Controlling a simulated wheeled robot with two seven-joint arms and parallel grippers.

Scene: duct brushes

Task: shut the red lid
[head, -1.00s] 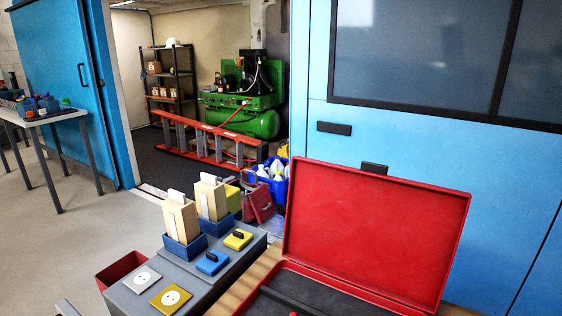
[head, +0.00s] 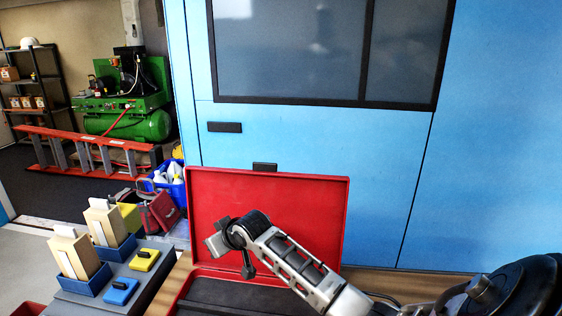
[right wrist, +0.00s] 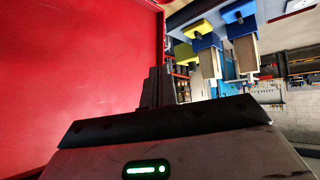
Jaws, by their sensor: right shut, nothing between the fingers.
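The red lid (head: 313,205) stands open, roughly upright, at the back of its red case. The case's dark inside (head: 225,292) shows below it, partly hidden by my right arm. My right gripper (head: 247,268) is in front of the lid's inner face, above the case. In the right wrist view its two dark fingers (right wrist: 159,86) are together and hold nothing. There the red lid (right wrist: 75,75) fills the left side, beside the fingers; I cannot tell whether they touch it. My left gripper is not in view.
Left of the case, a grey bench holds blue trays with wooden blocks (head: 72,255), a blue piece (head: 120,291) and a yellow piece (head: 145,260). A blue wall (head: 385,170) with a dark handle (head: 264,168) stands close behind the lid. A red ladder (head: 90,143) lies farther back.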

